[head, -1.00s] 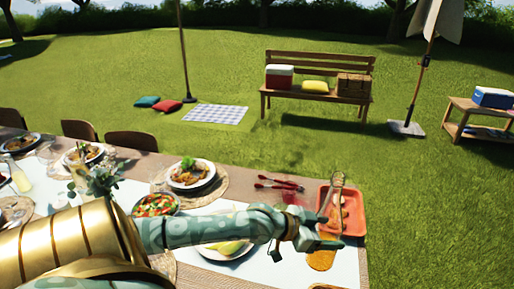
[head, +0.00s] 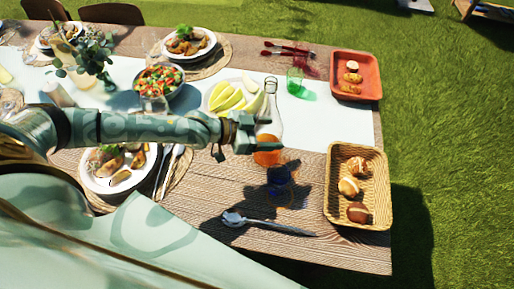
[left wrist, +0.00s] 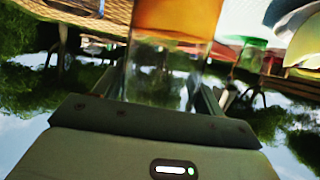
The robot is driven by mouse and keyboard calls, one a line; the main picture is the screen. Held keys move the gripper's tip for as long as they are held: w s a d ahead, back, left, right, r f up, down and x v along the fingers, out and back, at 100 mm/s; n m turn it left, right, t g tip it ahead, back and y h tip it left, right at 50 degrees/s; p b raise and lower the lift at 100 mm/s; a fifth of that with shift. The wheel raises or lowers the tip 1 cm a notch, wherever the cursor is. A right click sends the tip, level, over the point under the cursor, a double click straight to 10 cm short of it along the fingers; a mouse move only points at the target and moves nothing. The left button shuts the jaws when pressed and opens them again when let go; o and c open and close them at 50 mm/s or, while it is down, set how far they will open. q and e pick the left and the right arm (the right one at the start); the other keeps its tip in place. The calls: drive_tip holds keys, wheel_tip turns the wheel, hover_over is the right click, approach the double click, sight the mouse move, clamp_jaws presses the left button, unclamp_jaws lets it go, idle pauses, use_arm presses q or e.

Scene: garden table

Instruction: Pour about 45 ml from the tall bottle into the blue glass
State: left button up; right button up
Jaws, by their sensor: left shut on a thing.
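The tall bottle (head: 267,150) is clear glass with orange liquid in its lower part. It stands about upright in my left gripper (head: 254,133), which is shut on it. In the left wrist view the bottle (left wrist: 175,20) fills the middle between the fingers, with the picture upside down. The blue glass (head: 280,174) is dark blue and is on the wooden table just below and slightly right of the bottle's base in the head view. I cannot tell the exact gap between them. My right gripper is not in view.
A wicker basket (head: 330,205) of rolls is right of the blue glass. A spoon (head: 265,224) lies in front. A green glass (head: 295,82), a red glass (head: 309,66) and an orange tray (head: 374,82) are behind. A plate of melon (head: 211,112) is behind my gripper.

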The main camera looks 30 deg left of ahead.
use_arm(q)
drive_tip(key=shift+s+a, duration=0.2)
drive_tip(key=shift+s, duration=0.05)
drive_tip(key=shift+a+r, duration=0.15)
drive_tip(key=shift+r, duration=0.15)
